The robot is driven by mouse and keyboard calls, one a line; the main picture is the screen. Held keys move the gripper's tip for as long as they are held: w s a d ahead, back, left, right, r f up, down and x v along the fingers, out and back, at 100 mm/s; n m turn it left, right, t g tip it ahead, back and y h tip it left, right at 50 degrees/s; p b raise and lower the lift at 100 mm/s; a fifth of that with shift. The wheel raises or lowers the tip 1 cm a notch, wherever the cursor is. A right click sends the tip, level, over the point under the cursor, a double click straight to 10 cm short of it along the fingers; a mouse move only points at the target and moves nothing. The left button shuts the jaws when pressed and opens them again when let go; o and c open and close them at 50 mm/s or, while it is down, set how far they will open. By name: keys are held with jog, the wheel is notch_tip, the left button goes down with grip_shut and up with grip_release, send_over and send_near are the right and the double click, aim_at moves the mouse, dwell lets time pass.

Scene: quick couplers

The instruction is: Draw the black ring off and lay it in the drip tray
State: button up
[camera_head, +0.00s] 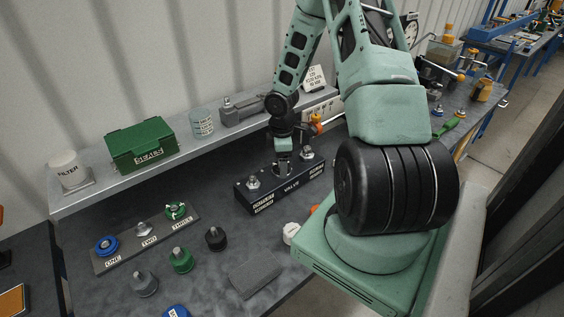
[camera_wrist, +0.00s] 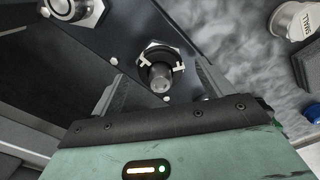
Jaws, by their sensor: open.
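The black valve block (camera_head: 262,199), labelled VALVE, stands on the bench and carries metal fittings on hex bases. In the wrist view, a fitting with a dark tip (camera_wrist: 160,76) sits between my fingers. A black ring (camera_wrist: 176,71) with pale marks appears around it, against the hex base. My gripper (camera_wrist: 160,82) is open, one finger on each side, with no clear contact. In the head view my gripper (camera_head: 283,160) is over the block's middle, hiding much of that fitting. A flat grey rectangle (camera_head: 257,278) in front may be the drip tray; I cannot be sure.
Fittings flank my gripper at left (camera_head: 252,183) and right (camera_head: 307,154). A strip (camera_head: 150,232) with several couplers lies left. Loose grey (camera_head: 144,284), green (camera_head: 181,261) and black (camera_head: 215,239) caps stand before it. A raised shelf (camera_head: 105,187) runs behind, holding a green box (camera_head: 141,145).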

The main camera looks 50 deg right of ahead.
jog(key=shift+f, duration=0.4)
jog(key=shift+c, duration=0.3)
jog(key=c, duration=1.1)
jog(key=shift+r+p, duration=2.8)
jog(key=shift+r, duration=0.1)
jog(key=shift+r, duration=0.1)
notch_tip(320, 180, up, 4)
jog(key=p, duration=0.4)
